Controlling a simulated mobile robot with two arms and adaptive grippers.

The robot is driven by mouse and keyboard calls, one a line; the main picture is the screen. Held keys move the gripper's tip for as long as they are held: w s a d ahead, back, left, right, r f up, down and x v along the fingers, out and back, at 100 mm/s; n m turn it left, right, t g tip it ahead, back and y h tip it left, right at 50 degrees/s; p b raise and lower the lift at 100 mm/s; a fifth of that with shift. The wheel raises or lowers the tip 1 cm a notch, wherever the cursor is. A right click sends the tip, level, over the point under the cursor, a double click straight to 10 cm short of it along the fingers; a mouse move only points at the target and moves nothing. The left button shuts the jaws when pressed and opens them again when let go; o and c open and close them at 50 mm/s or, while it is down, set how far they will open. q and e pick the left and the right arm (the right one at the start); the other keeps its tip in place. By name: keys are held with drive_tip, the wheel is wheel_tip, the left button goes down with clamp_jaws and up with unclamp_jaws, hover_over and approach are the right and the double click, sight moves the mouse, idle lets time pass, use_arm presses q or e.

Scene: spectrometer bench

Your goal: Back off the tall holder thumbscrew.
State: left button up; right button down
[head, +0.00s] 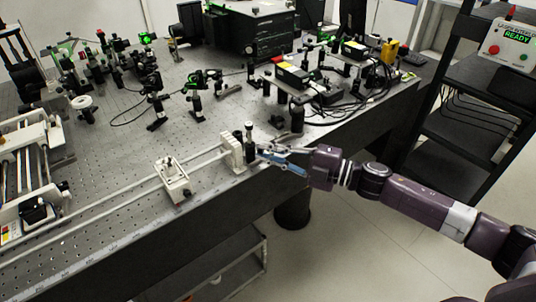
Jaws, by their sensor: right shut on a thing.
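The tall holder (250,146) is a slim dark upright post near the front edge of the optical bench, just right of a white end block. My right gripper (262,152) comes in from the right and its fingertips are at the holder's right side. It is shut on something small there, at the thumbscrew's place. The thumbscrew itself is hidden by the fingers or too small to make out. My left gripper is not in view.
The white end block (232,153) stands at the end of a long rail, with a white carriage (173,180) on it. Optical mounts and cables crowd the bench (110,165) behind. A black rack (460,110) stands at right, with open floor before it.

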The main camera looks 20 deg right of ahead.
drive_tip(key=shift+n, duration=0.5)
drive_tip(key=c, duration=2)
unclamp_jaws()
drive_tip(key=shift+o, duration=0.2)
drive_tip(key=shift+s+d, duration=0.1)
drive_tip(key=v, duration=1.1)
drive_tip(key=shift+s+d, duration=0.25)
drive_tip(key=shift+d, duration=0.05)
